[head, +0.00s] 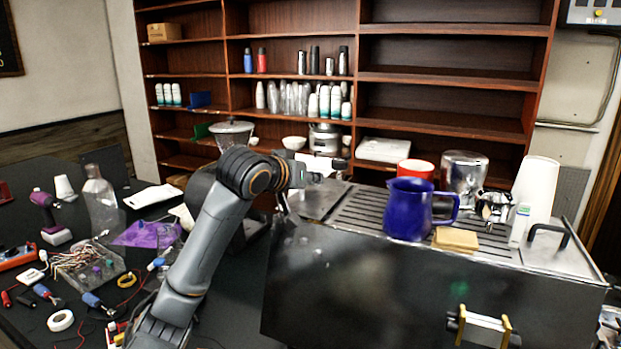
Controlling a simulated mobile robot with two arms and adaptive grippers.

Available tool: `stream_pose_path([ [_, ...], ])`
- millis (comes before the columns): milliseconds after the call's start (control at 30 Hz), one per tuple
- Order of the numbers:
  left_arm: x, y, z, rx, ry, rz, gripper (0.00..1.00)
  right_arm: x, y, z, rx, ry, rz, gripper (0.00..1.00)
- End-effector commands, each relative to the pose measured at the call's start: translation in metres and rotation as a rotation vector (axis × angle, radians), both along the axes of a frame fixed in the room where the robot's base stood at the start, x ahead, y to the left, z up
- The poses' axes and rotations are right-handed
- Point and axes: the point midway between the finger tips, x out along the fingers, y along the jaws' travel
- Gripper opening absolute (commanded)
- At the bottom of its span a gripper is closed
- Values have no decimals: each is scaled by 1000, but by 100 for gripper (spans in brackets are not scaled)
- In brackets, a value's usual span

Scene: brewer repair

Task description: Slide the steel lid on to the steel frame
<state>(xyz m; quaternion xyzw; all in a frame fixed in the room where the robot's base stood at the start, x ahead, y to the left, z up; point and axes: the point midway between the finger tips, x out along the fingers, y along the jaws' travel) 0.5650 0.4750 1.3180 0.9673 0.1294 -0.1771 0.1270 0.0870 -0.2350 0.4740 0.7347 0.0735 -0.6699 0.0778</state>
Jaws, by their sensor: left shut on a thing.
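The steel lid looks to be the large dark, reflective panel (370,290) across the front of the brewer. The steel frame looks to be the brewer body behind it, with a bare steel top (322,198) at its left end. My left gripper (286,214) points down at the panel's upper left corner. It is shut there, apparently on the panel's edge, though the fingertips are small and hard to make out. I cannot tell whether the panel is fully seated against the frame. My right gripper is not in view.
On the brewer top stand a blue jug (408,210), a yellow sponge (455,239), a red cup (415,169), a steel container (464,174) and white cups (536,192). A fitting (483,327) sticks out from the panel's lower right. Tools and wires clutter the black table at left.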

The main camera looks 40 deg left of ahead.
Motion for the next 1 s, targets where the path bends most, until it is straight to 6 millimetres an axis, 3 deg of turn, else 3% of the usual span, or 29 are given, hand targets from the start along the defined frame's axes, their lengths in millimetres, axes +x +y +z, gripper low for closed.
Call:
stream_pose_path([
  [733, 0, 0, -7, 0, -1, 0, 0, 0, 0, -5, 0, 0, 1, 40],
  [767, 0, 0, -7, 0, -1, 0, 12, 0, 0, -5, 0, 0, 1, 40],
  [867, 0, 0, -7, 0, -1, 0, 33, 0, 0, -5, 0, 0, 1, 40],
  [900, 0, 0, -7, 0, -1, 0, 37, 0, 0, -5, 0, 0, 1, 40],
  [1000, 0, 0, -7, 0, -1, 0, 37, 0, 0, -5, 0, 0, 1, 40],
])
